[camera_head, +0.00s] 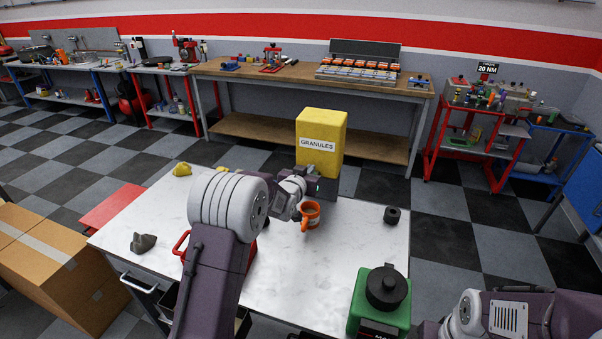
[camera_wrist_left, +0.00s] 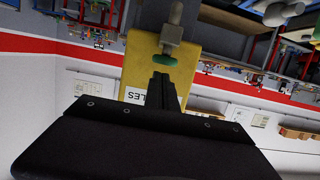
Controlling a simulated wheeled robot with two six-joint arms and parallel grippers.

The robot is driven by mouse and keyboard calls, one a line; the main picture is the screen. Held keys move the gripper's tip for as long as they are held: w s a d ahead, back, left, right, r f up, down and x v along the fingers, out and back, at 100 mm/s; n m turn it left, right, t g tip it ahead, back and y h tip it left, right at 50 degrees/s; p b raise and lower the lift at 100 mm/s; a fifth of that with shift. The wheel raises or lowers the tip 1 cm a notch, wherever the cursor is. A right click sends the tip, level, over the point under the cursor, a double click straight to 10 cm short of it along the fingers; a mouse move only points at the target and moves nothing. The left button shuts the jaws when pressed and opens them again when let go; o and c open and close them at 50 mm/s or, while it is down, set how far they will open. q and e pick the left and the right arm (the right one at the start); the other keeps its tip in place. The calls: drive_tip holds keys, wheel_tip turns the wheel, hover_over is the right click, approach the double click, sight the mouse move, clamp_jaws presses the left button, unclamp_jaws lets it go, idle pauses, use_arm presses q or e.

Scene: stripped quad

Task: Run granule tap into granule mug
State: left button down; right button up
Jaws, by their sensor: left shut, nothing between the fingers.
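The yellow granule dispenser (camera_head: 321,127), labelled GRANULES, stands at the back of the white-topped table. It also fills the middle of the left wrist view (camera_wrist_left: 139,62). Its tap (camera_wrist_left: 172,33) shows there as a grey piece with a green part (camera_wrist_left: 165,60). My left gripper (camera_head: 316,188) is in front of the dispenser's lower part; its shut, empty fingers (camera_wrist_left: 163,82) point at the green part. Whether they touch it I cannot tell. The orange mug (camera_head: 312,214) stands upright on the table just below the gripper. Its inside is mostly hidden. My right gripper is out of view.
A green device with a black round top (camera_head: 387,288) stands at the table's front right. A small black cylinder (camera_head: 392,215) is at the right edge. A yellow lump (camera_head: 182,169) and a grey one (camera_head: 143,242) lie left. The tabletop right of the mug is mostly clear.

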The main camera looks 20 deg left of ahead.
use_arm(q)
drive_tip(key=r+b+v, duration=0.1)
drive_tip(key=b+v, duration=0.1)
drive_tip(key=v, duration=0.8)
drive_tip(key=shift+s+r+b, duration=0.15)
drive_tip(key=shift+r+b, duration=0.1)
drive_tip(key=shift+b, duration=0.1)
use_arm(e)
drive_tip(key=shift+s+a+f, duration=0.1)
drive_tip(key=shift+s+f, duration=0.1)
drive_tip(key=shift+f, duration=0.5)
use_arm(q)
drive_tip(key=s+d+f+g, duration=0.1)
drive_tip(key=s+f+g, duration=0.6)
drive_tip(key=s, duration=0.8)
drive_tip(key=s+d+f+g, duration=0.1)
drive_tip(key=s+f+g, duration=0.5)
drive_tip(key=s+f, duration=0.6)
drive_tip(key=s, duration=0.2)
drive_tip(key=shift+s+n+g, duration=0.3)
drive_tip(key=shift+s+g, duration=0.05)
drive_tip(key=shift+g, duration=0.05)
drive_tip(key=shift+w, duration=0.1)
